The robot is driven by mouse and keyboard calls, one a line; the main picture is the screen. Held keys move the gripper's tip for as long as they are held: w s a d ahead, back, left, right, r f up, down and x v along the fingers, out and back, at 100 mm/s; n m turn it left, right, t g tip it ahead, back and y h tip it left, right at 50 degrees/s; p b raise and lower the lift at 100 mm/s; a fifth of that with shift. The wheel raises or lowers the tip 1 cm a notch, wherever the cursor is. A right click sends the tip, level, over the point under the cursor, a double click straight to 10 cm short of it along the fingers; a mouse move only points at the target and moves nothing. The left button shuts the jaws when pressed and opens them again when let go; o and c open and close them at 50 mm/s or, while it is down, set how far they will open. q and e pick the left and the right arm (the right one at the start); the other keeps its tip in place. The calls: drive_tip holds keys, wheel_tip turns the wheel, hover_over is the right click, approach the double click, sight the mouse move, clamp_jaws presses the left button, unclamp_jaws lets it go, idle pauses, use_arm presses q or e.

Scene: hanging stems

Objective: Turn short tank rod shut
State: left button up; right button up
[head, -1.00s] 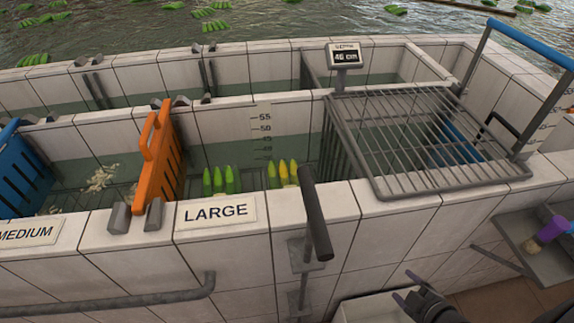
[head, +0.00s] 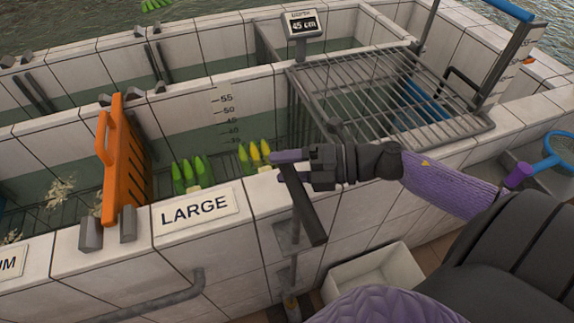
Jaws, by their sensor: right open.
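The dark rod handle (head: 306,215) stands at the front wall of the tank, right of the LARGE label. It slants from the wall top down toward me, above a thin upright rod (head: 291,270) held by wall brackets. My right gripper (head: 284,167) is open at the handle's upper end, its purple fingertip overlapping it in the picture. I cannot tell whether it touches the handle, and the other finger is hard to make out. My left gripper is not in view.
An orange slotted gate (head: 125,160) stands in the tank left of green and yellow pieces (head: 190,172). A metal grate (head: 390,95) covers the right part. The depth display (head: 303,24) reads 45 cm. A white bin (head: 375,280) sits below the wall.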

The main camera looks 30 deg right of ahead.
clamp_jaws()
idle(0.3)
idle(0.8)
idle(0.3)
